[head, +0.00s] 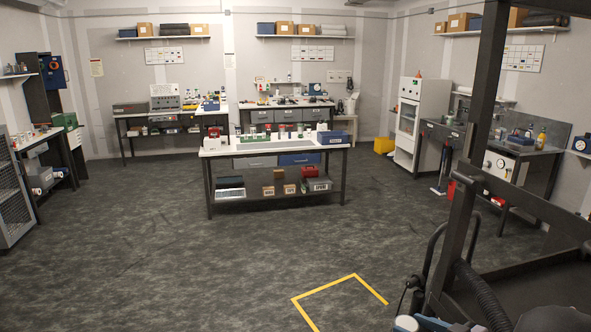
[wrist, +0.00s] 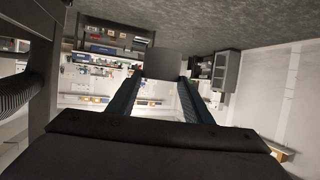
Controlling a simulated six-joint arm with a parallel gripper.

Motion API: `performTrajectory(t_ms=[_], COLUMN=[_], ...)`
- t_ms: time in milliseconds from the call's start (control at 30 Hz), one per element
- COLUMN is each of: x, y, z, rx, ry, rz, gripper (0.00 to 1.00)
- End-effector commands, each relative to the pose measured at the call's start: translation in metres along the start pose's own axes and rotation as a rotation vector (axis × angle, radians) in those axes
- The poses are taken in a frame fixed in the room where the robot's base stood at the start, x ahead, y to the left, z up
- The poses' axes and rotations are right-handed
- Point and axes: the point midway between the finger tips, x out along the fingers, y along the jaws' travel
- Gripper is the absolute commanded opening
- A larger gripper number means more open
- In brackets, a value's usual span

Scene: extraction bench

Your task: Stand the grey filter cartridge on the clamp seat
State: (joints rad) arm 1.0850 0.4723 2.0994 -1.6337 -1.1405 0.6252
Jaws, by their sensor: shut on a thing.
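In the wrist view my gripper (wrist: 161,78) has its two dark fingers closed on a plain grey block-like thing (wrist: 164,62), which I take to be the grey filter cartridge. It sits at the fingertips, and its lower part is partly hidden between them. It is held in the air, with the room appearing upside down behind it. The gripper and the cartridge cannot be made out in the head view. I cannot pick out the clamp seat in either view.
A central bench (head: 215,151) carries small jars and a blue box, with boxes on its lower shelf. Other benches line the walls. A white cabinet (head: 408,115) stands at the right. The dark floor (head: 190,260) in front is open, with a yellow marking (head: 322,287).

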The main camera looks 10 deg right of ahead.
Motion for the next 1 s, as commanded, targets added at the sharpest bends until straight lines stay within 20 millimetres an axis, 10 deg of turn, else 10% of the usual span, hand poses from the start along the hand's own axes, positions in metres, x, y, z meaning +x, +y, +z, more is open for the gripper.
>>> performTrajectory(t_ms=[500, 1000], x=[0.079, 0.091], y=[-0.208, -0.25], z=[0.105, 0.116], rx=[-0.209, -0.255], ry=[-0.001, -0.001], rz=[-0.523, -0.608], gripper=[0.21, 0.21])
